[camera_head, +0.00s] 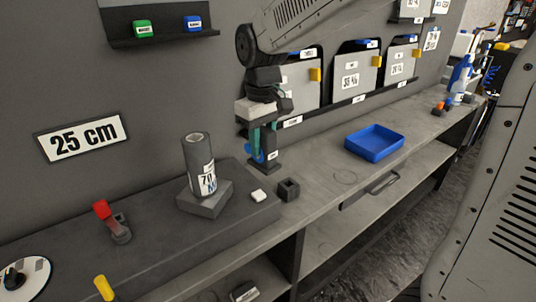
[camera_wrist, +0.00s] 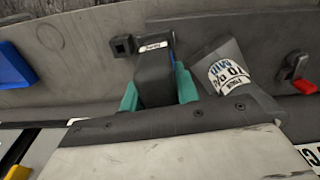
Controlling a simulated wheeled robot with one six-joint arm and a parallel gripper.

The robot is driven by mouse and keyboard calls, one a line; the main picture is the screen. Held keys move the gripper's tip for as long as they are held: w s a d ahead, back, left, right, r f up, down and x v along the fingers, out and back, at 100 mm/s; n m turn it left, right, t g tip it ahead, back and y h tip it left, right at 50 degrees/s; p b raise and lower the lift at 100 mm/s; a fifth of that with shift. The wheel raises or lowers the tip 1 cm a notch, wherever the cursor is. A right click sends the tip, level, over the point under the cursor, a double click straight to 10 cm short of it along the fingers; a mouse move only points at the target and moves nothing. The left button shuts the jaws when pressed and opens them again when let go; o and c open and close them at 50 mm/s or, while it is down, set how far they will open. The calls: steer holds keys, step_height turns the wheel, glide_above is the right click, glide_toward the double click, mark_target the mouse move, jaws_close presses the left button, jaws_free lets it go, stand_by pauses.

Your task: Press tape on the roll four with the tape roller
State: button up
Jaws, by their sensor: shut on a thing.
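Roll four (camera_head: 199,166) is a grey cylinder with a white label, standing slightly tilted in a grey block stand. My gripper (camera_head: 264,142), with teal fingers, is down at a dark labelled stand (camera_head: 266,164) behind and right of the roll. A blue part of the tape roller (camera_head: 255,151) shows beside the fingers. My gripper (camera_wrist: 158,88) is shut on the tape roller, mostly hidden between the fingers, with the dark stand directly beyond. No loose tape is discernible.
A blue tray (camera_head: 375,142) is on the right, with bare worktop between. The wall stands close behind.

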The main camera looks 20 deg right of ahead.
steer(key=s+a+r+n, duration=0.2)
steer(key=s+r+n, duration=0.15)
steer(key=s, duration=0.65)
steer(key=w+a, duration=0.5)
steer(key=shift+w+f+n, duration=0.2)
steer(key=shift+f+n, duration=0.1)
steer(key=shift+n, duration=0.15)
steer(key=shift+w+a, duration=1.55)
steer(key=shift+w, duration=0.05)
stand_by(1.7)
steer(key=shift+s+d, duration=2.1)
